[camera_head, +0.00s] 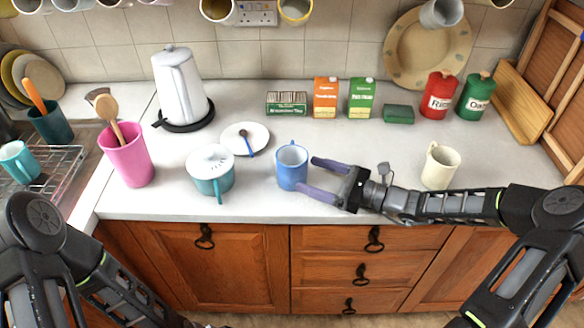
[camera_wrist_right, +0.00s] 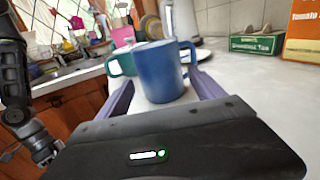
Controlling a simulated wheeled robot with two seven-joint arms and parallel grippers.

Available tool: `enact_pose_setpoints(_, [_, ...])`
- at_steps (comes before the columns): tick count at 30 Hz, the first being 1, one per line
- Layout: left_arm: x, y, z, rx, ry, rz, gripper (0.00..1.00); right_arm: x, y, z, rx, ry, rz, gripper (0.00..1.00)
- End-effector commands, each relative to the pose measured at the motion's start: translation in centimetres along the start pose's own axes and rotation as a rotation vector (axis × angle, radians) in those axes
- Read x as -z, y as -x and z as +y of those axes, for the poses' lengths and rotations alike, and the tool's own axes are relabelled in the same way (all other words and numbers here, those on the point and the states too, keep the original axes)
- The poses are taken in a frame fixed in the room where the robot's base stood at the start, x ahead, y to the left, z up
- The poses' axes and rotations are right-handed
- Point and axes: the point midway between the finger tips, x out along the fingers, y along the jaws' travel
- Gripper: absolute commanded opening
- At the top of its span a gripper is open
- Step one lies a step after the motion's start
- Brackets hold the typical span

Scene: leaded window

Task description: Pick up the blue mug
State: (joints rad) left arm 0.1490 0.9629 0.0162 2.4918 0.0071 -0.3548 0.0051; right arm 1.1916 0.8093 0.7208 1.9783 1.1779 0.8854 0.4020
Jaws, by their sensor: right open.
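The blue mug (camera_head: 291,168) stands upright on the white counter near its front edge. My right gripper (camera_head: 314,179) is open just to the right of the mug, its two purple fingers pointing left at it. In the right wrist view the mug (camera_wrist_right: 160,72) is ahead, between the far ends of the open fingers (camera_wrist_right: 160,92), with its handle on the right. I cannot tell whether a finger touches it. My left arm (camera_head: 100,275) comes in at the lower left; its gripper does not show clearly.
A teal lidded pot (camera_head: 210,172) stands left of the mug, with a saucer and spoon (camera_head: 246,138) behind it. A cream mug (camera_head: 440,166) stands to the right, behind my right arm. Tea boxes (camera_head: 326,98) line the back.

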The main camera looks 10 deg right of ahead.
Motion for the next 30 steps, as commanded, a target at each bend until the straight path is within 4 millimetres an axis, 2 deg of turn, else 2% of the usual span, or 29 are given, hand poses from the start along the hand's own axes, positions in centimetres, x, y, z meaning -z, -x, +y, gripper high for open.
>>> enact_pose_setpoints(9, [-0.1, 1.0, 0.3, 0.003, 0.002, -0.003, 0.36, -0.3, -4.8, 0.1, -0.003, -0.002, -0.003, 0.77])
enact_pose_setpoints(12, [-0.2, 1.1, 0.3, 0.004, 0.003, -0.004, 0.36, -0.2, -5.7, 0.1, -0.001, -0.001, -0.002, 0.77])
enact_pose_setpoints(30, [-0.2, 1.1, 0.3, 0.004, 0.003, -0.004, 0.36, -0.1, -5.9, 0.0, 0.0, 0.0, 0.0, 0.77])
